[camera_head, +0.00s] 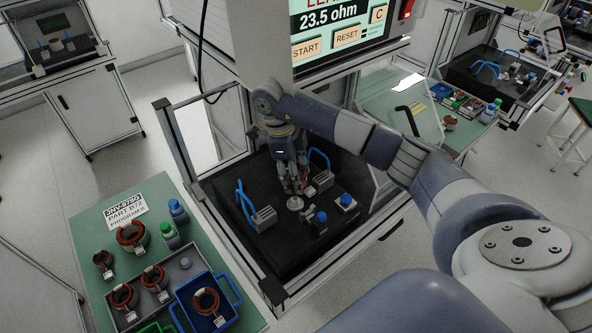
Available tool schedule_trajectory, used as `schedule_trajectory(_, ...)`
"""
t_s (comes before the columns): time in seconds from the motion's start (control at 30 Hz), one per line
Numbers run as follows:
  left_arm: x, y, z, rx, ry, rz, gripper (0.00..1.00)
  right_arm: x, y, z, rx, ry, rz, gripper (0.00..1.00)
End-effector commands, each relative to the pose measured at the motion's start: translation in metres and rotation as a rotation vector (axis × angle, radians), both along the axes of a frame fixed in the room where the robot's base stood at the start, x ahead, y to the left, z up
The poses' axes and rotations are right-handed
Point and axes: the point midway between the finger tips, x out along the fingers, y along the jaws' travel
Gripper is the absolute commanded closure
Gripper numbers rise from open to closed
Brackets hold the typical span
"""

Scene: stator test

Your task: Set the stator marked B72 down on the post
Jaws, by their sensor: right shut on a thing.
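My right gripper (294,188) reaches down into the test station, with its fingers close together. It is shut on a stator (306,182), of which only a small reddish-copper part shows beside the fingers. Its marking cannot be read. Just below the fingertips is a round silvery piece (295,203) on the black station floor, which looks like the post. I cannot tell whether the stator touches it. My left gripper is not in view.
Blue-handled clamps (263,217) stand left and right of the fingers; two blue-topped parts (346,200) stand in front. The green table (88,228) at left holds a "PART B72" sign (125,212), several stators (132,236), bottles and a blue bin (229,322). The station screen (335,20) reads 23.5 ohm.

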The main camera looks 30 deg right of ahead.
Motion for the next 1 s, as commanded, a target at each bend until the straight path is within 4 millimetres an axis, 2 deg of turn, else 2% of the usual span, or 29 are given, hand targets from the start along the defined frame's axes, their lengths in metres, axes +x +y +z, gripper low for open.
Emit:
schedule_trajectory(0.17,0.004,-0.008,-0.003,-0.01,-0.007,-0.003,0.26,0.0,-0.001,-0.005,0.0,0.002,-0.018,0.85)
schedule_trajectory(0.7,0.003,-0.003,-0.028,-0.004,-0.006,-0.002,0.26,0.0,-0.001,-0.045,0.001,-0.001,-0.014,0.85)
schedule_trajectory(1.0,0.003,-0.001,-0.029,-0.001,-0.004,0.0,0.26,0.0,-0.001,-0.048,0.001,-0.001,-0.013,0.85)
